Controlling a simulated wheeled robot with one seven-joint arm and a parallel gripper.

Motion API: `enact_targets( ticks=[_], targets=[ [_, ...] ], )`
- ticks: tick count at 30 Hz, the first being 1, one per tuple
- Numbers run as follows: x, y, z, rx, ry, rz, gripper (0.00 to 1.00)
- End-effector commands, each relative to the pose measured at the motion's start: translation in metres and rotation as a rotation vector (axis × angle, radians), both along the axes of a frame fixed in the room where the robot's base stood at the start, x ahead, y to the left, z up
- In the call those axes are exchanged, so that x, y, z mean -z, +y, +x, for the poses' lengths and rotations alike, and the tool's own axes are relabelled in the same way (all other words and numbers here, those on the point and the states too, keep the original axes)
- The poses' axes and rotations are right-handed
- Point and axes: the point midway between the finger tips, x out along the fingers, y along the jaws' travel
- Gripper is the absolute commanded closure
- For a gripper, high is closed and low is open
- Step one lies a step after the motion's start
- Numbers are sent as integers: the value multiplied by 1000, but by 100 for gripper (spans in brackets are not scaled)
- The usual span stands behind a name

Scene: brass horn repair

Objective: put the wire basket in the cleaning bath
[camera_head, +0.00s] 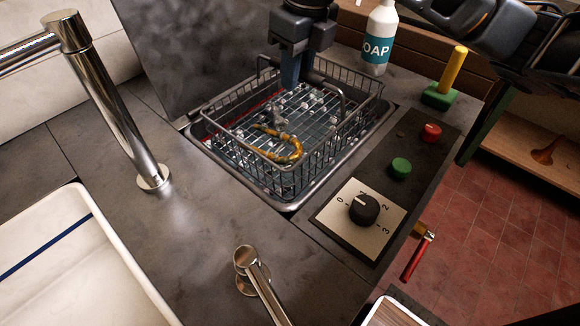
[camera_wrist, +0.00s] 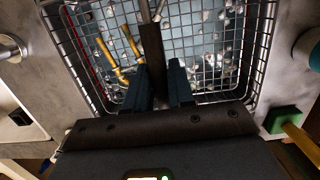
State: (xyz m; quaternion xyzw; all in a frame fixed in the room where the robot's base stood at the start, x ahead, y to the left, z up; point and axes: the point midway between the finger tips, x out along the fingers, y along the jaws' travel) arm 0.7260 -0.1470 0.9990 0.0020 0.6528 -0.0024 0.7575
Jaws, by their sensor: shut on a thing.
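The wire basket (camera_head: 313,160) is a grey mesh basket with raised handles, seen at the cleaning bath, a metal-rimmed basin (camera_head: 292,205) set in the dark counter. The basket is within the bath's opening, its upper rim above the counter; whether it rests on the bottom I cannot tell. A curved brass piece (camera_head: 285,147) lies in it. My gripper (camera_head: 290,82) comes down from above at the far side and is shut on the basket's handle. In the wrist view the fingers (camera_wrist: 166,85) close on a dark bar across the basket mesh (camera_wrist: 210,45).
A soap bottle (camera_head: 378,40) and a green block with a yellow handle (camera_head: 441,92) stand behind on the right. A control panel with a dial (camera_head: 364,207), green button (camera_head: 401,168) and red button (camera_head: 431,132) lies right of the bath. A tall tap (camera_head: 105,105) stands left.

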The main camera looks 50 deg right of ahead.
Motion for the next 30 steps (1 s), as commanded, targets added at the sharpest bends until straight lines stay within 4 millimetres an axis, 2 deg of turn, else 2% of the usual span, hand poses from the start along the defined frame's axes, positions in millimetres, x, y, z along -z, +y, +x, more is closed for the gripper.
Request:
enact_targets(
  ticks=[12,20,27,30],
  targets=[
    [60,0,0,-2,0,2,100],
    [78,0,0,-2,-1,1,100],
    [106,0,0,-1,-1,1,100],
    [108,0,0,-3,-2,0,100]
  ],
)
